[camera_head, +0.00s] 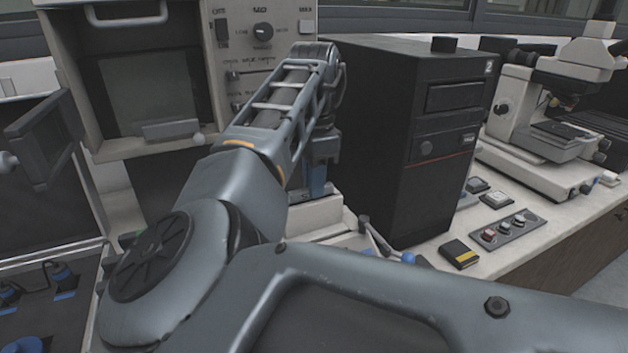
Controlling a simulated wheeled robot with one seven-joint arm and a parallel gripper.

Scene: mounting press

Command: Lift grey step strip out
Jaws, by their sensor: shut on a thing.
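My arm crosses the picture from the lower right, bends at the left and reaches up to the middle, where its far end turns down. My gripper's fingers are hidden behind my own forearm, so what they hold does not show. The grey step strip cannot be made out. Below the arm's far end stands what looks like the mounting press, with a pale base (312,217) partly covered by my arm. A lever with a blue ball knob (408,258) sticks out to its right.
A black cabinet (385,140) stands close on the right of my arm's far end. A pale control unit (262,60) stands behind it. A microscope (535,110), a button panel (503,231) and a small black-and-yellow box (459,253) are on the right bench. An open dark door (45,130) is at left.

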